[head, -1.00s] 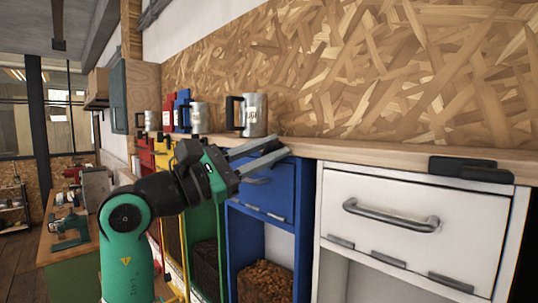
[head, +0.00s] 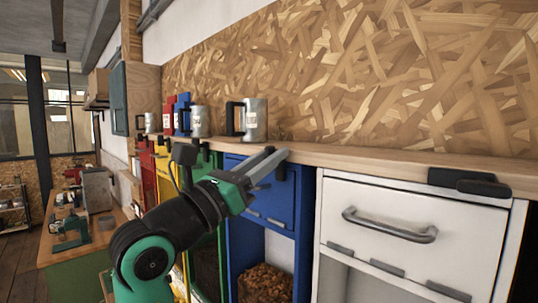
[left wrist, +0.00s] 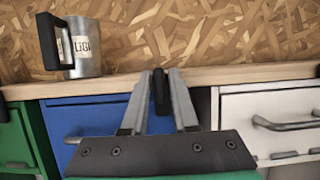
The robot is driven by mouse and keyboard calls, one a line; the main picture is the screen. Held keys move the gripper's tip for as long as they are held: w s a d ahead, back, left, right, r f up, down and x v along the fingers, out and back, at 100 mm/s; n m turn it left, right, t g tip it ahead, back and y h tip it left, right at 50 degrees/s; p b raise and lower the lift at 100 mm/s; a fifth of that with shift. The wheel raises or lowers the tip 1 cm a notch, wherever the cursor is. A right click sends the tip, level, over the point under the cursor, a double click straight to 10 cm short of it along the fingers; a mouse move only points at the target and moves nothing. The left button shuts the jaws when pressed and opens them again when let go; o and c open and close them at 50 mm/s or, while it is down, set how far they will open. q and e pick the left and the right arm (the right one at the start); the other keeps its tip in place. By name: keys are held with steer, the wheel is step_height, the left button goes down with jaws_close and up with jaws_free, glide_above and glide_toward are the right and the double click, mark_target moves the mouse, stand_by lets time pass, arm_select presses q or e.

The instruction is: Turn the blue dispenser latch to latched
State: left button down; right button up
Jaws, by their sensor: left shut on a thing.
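The blue dispenser (head: 290,212) stands under the wooden counter, between a green and a white one. My left gripper (head: 274,157) is at its top edge, just below the counter. The dark latch (head: 281,171) shows partly beside the fingers. In the left wrist view the black latch (left wrist: 160,92) stands upright between the two fingertips (left wrist: 161,76), and the gripper is shut on it. The gripper body hides part of the blue front (left wrist: 97,117). My right gripper is not in view.
A metal mug (head: 255,120) stands on the counter (head: 340,155) just above the blue dispenser. More mugs stand further left. The white dispenser (head: 400,200), with a dark latch (head: 470,181) lying sideways at its top, is to the right. Coffee beans (head: 265,280) show below the blue front.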

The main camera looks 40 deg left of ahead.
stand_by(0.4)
arm_select(q)
steer(key=c, duration=0.9)
jaws_free()
steer(key=b+v, duration=0.4)
steer(key=v, duration=0.7)
steer(key=shift+s+f, duration=0.15)
steer(key=shift+s, duration=0.15)
